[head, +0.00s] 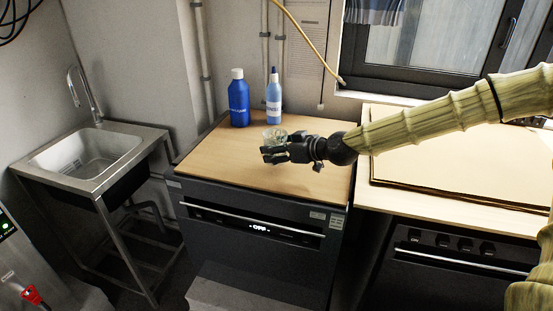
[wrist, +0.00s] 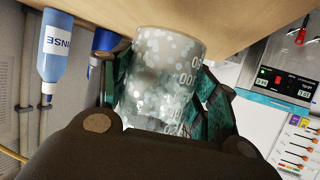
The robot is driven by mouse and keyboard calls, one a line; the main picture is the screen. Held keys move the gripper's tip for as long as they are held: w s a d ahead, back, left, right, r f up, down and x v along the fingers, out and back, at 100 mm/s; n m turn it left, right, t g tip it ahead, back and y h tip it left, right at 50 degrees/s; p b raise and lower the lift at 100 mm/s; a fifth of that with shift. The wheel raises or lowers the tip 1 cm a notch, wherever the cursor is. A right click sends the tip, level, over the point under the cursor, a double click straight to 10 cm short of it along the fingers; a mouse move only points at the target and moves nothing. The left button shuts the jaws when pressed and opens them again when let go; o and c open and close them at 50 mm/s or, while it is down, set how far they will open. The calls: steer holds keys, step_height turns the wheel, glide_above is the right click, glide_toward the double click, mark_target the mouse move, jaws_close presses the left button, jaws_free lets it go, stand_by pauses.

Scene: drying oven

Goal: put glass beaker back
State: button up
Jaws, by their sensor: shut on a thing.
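A clear glass beaker (head: 272,137) with white graduation marks is held in my gripper (head: 268,154), above or at the wooden top of the dark oven. In the wrist view the beaker (wrist: 166,75) sits between the two green-patterned fingers (wrist: 165,95), which are closed around it. Its far end meets or nearly meets the wooden surface (wrist: 235,22); I cannot tell whether they touch. The dark oven (head: 250,228) has a display reading "OFF" and its front appears closed.
A blue bottle (head: 239,100) and a light-blue rinse bottle (head: 273,100) stand at the back of the wooden top (head: 215,155). A steel sink (head: 85,155) is at left. A flat board (head: 450,160) lies on the right counter. The front of the wooden top is clear.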

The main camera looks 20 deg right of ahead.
steer(key=shift+f, duration=1.75)
steer(key=shift+f, duration=0.15)
steer(key=o, duration=1.2)
steer(key=shift+v, duration=3.8)
